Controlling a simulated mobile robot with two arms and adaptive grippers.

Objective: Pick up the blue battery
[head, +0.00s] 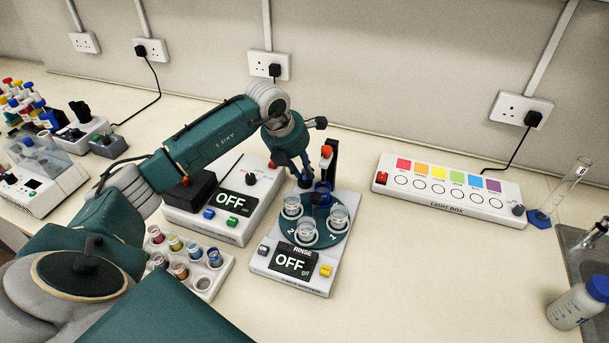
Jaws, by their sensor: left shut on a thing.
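A small dark blue cylinder (322,190), which looks like the blue battery, stands at the back of the round teal turntable on the white rinse device (319,284). My left gripper (306,180) reaches over the turntable from behind its left side, pointing down. It is shut, with its fingertips at the blue piece. The fingers hide part of the contact, so I cannot tell how far the piece is off the turntable. My right gripper is not in view.
Several clear cups (338,217) sit on the turntable. A dark post with an orange top (328,160) stands close to the gripper. A white device (225,227) and a vial rack (222,271) are to the left. A light box (449,213) is at right; the bench front is clear.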

